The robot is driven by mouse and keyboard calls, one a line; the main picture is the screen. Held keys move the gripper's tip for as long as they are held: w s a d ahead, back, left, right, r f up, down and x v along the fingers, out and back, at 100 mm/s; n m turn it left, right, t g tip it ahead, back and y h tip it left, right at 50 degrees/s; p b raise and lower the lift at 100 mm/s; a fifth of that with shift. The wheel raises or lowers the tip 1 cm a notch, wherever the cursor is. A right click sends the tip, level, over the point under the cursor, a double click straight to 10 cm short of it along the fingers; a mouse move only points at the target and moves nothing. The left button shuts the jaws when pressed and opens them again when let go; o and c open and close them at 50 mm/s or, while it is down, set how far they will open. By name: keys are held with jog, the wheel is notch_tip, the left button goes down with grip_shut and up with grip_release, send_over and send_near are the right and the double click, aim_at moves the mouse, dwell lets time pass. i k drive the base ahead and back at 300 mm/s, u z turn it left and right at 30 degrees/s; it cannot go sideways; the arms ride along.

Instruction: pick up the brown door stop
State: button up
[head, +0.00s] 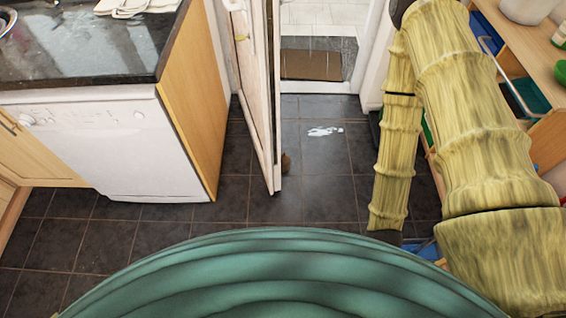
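The brown door stop (286,163) is a small rounded brown thing on the dark tiled floor. It sits at the right side of the open door's (262,110) lower edge, close to or touching it; I cannot tell which. My bamboo-patterned arm comes down on the right of the head view, well to the right of the door stop. Its lower link ends in a dark joint behind my green body, and the fingers of my gripper do not show.
A white dishwasher (125,145) under a dark granite counter (85,50) stands left. A white patch (325,131) lies on the floor. A brown mat (311,65) lies beyond the doorway. Wooden shelving (535,60) with bins is close on the right. Floor between is clear.

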aim_at(285, 160)
jog(key=i, duration=1)
jog(key=u, duration=0.55)
